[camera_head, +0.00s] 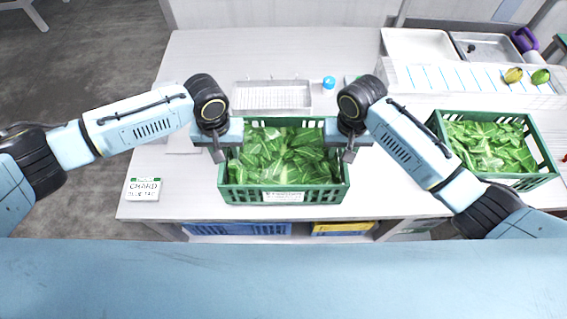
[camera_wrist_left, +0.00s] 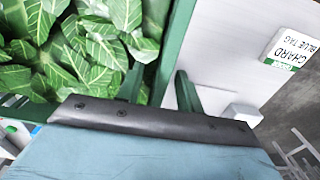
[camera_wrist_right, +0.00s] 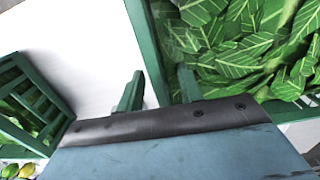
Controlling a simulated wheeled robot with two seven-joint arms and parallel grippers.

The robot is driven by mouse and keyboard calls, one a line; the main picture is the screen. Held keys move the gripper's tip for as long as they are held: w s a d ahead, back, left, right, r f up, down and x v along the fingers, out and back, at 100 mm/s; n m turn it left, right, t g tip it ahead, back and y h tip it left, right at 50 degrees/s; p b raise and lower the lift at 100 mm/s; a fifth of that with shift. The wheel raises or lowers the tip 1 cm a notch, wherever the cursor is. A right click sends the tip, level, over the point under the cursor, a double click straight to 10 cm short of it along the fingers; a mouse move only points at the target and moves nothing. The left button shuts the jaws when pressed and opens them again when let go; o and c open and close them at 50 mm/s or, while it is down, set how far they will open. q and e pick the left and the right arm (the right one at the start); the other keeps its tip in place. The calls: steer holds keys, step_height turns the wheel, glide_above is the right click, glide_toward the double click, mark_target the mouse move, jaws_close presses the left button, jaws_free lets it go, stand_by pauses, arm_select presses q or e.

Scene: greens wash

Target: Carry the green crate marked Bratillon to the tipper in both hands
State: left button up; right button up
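A green crate (camera_head: 228,195) full of leafy greens (camera_head: 285,155) stands on the white table in the head view. Its front label (camera_head: 283,197) is too small to read, so I cannot confirm the name Bratillon. My left gripper (camera_head: 219,152) is at its left side. In the left wrist view the crate's wall (camera_wrist_left: 172,55) passes between the spread fingers. My right gripper (camera_head: 348,153) is at its right side, and in the right wrist view the wall (camera_wrist_right: 147,45) passes between its spread fingers too. Neither gripper is visibly clamped. No tipper is identifiable.
A second green crate of greens (camera_head: 540,176) stands to the right. A CHARD card (camera_head: 143,189) lies at the left front. A white wire basket (camera_head: 272,96) and a blue-capped item (camera_head: 329,83) are behind the crate. Blue (camera_head: 238,229) and yellow (camera_head: 342,228) bins sit below the table.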

arm_select(q)
steer(key=shift+f, duration=0.45)
arm_select(e)
steer(key=shift+f, duration=0.45)
arm_select(q)
jaws_close()
arm_select(e)
jaws_close()
